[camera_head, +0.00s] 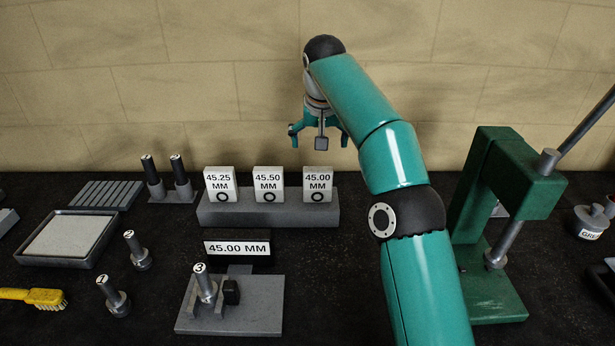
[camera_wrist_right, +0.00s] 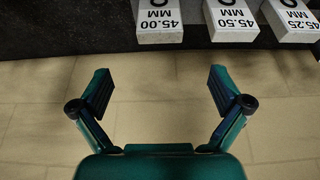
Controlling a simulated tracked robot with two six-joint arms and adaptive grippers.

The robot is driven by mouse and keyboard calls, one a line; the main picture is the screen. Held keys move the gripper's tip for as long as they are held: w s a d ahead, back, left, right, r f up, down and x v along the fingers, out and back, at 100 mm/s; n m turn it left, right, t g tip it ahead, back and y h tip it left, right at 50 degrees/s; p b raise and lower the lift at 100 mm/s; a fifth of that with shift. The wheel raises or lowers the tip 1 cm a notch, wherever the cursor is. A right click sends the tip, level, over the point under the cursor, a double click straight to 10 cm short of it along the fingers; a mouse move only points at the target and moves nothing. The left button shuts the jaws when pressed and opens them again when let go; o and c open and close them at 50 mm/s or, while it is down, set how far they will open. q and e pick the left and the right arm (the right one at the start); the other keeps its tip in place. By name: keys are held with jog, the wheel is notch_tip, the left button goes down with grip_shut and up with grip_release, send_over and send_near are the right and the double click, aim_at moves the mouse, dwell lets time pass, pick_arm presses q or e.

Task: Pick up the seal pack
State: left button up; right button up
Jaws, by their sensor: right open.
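Three white seal packs stand side by side on a grey block (camera_head: 268,214): 45.25 MM (camera_head: 220,183), 45.50 MM (camera_head: 268,180) and 45.00 MM (camera_head: 317,184). A black sign (camera_head: 237,248) in front of the block reads 45.00 MM. My right gripper (camera_head: 319,138) is open and empty, above the 45.00 MM pack and apart from it. The right wrist view shows the open fingers (camera_wrist_right: 161,90) with nothing between them. There the 45.00 MM pack (camera_wrist_right: 158,22) appears upside down at the top edge, beyond the fingertips. My left gripper is not in view.
A green press (camera_head: 490,220) stands at the right, near a grease tin (camera_head: 591,221). Numbered pins, a grey plate fixture (camera_head: 255,307), a tray (camera_head: 70,240) and a yellow brush (camera_head: 35,297) lie left. A tan wall (camera_head: 230,80) rises close behind the packs.

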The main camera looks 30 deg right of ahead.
aim_at(317, 180)
jog(key=b+x, duration=0.2)
jog(key=x, duration=0.8)
jog(key=shift+w+d+f, duration=0.1)
jog(key=shift+f, duration=0.2)
jog(key=shift+s+x, duration=0.2)
jog(key=shift+x, duration=2.7)
jog(key=shift+a, duration=0.2)
jog(key=c, duration=1)
